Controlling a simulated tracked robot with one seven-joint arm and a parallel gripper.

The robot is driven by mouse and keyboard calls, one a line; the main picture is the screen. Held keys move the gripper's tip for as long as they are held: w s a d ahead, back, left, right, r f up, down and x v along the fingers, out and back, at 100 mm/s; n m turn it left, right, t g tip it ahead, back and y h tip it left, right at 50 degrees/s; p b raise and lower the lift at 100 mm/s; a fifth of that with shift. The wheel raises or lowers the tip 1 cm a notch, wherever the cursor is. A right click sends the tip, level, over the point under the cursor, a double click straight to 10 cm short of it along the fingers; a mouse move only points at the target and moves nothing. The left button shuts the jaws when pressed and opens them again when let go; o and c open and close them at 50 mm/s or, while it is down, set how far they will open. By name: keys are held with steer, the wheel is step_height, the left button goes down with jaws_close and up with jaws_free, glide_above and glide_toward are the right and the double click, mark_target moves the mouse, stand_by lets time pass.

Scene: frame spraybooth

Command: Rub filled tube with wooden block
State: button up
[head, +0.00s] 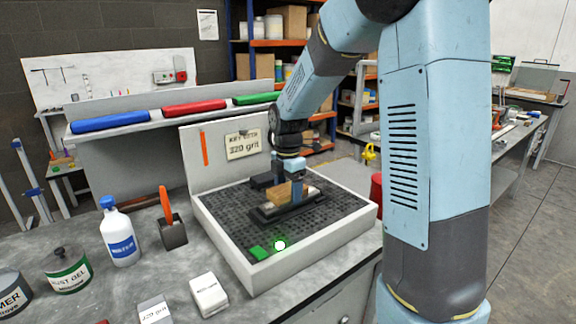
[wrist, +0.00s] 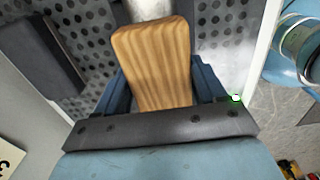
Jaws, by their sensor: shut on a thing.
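The wooden block (head: 279,195) is pale and grained. My gripper (head: 291,182) is shut on it above the perforated tray in the head view. In the wrist view the block (wrist: 155,65) stands out between the blue fingers of my gripper (wrist: 158,95). The tube (wrist: 148,9) is a light metallic cylinder at the top edge of the wrist view, just beyond the block's end. In the head view the tube is mostly hidden behind block and gripper, over a dark cradle (head: 268,217). I cannot tell whether block and tube touch, nor see the filled spot.
The tray's pale raised rim (head: 318,245) surrounds the work area, with an upright back panel (head: 200,150). A white bottle (head: 119,235), a holder with an orange-handled tool (head: 172,232) and a tin (head: 66,270) stand left.

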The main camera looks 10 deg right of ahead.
steer(key=shift+s+a, duration=0.2)
steer(key=shift+a, duration=0.25)
steer(key=shift+a+r, duration=0.15)
step_height(320, 180, up, 2)
steer(key=shift+s+r, duration=0.1)
steer(key=shift+r, duration=0.25)
steer(key=shift+d+r, duration=0.2)
steer(key=shift+r, duration=2.35)
